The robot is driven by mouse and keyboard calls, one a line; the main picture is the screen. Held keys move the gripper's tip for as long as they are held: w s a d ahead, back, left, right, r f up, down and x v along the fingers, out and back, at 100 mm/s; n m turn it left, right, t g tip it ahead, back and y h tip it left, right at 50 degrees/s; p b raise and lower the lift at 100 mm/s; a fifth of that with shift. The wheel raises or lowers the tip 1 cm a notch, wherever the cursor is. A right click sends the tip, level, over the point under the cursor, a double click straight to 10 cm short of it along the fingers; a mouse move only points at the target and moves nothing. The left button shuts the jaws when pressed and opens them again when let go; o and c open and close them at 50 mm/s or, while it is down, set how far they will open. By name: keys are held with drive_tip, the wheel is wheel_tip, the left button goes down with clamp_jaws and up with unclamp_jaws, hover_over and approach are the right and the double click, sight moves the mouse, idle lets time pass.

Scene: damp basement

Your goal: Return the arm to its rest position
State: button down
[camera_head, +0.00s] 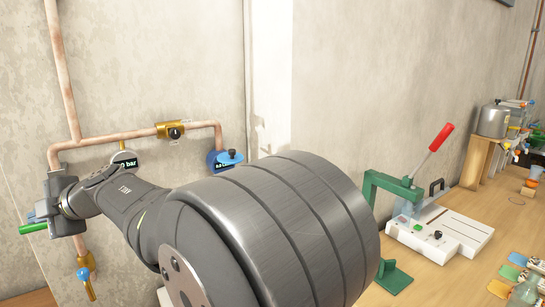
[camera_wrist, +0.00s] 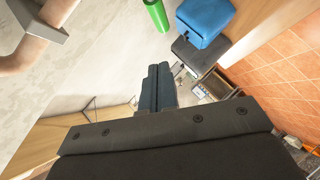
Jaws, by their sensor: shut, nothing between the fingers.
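My gripper (camera_wrist: 157,72) is shut, its two dark fingers together and empty in the wrist view. In the head view my arm reaches from the lower middle to the left, and my gripper (camera_head: 60,204) is in front of the copper pipework (camera_head: 66,75) by the wall. A green bar (camera_head: 33,229) shows close beside it; I cannot tell whether they touch. In the wrist view a green cylinder (camera_wrist: 157,14) and part of a pipe (camera_wrist: 32,48) show beyond the gripper, apart from the fingers. My arm hides part of the pipework.
The pipework carries a gauge (camera_head: 124,161), a brass valve (camera_head: 171,130), a blue-capped fitting (camera_head: 225,158) and a lower blue-handled tap (camera_head: 83,273).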

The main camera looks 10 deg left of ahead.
sight(30, 225)
drive_tip(key=a+f, duration=0.1)
drive_tip(key=w+a+f, duration=0.2)
drive_tip(key=a, duration=0.1)
drive_tip(key=shift+a+f, duration=0.1)
drive_tip(key=shift+f, duration=0.15)
